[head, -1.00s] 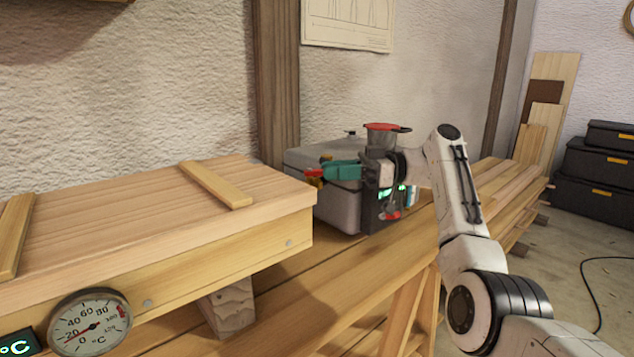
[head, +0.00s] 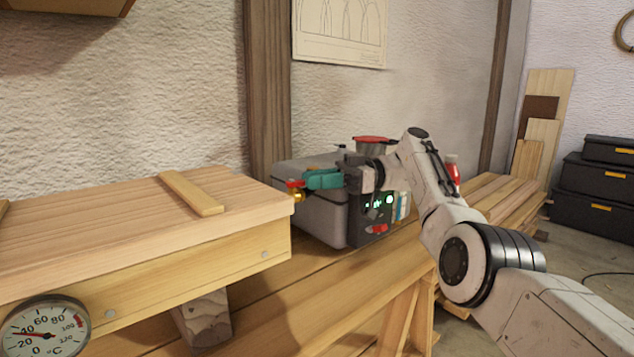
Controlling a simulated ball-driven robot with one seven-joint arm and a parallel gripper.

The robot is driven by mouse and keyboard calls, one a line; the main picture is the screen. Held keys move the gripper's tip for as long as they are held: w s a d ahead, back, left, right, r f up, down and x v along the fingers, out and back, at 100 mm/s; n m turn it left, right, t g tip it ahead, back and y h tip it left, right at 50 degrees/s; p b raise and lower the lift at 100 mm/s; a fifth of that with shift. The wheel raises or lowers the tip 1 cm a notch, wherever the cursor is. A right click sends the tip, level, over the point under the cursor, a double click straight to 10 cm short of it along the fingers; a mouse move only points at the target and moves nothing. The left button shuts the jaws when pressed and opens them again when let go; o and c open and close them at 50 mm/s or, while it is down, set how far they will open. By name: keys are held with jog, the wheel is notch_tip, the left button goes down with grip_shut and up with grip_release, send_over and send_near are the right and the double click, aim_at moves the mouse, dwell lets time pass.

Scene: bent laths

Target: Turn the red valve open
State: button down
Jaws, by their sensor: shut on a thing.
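The red valve (head: 294,184) shows as a small red handle above a brass fitting (head: 298,197), beside the grey metal boiler box (head: 320,214). My gripper (head: 306,182) has teal fingers and comes in from the right, in front of the grey box. Its fingertips are shut on the red valve's handle. The fingers hide part of the handle, so its exact angle is hard to tell.
A long wooden box (head: 150,240) lies close to the left of the valve, with a round thermometer (head: 45,330) on its front. A red-lidded container (head: 372,142) stands behind my wrist. The workbench (head: 300,315) is clear in front.

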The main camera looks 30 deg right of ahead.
jog(key=shift+r, duration=0.25)
jog(key=c, duration=1.1)
grip_release()
jog(key=shift+o, duration=0.3)
jog(key=shift+f, duration=0.15)
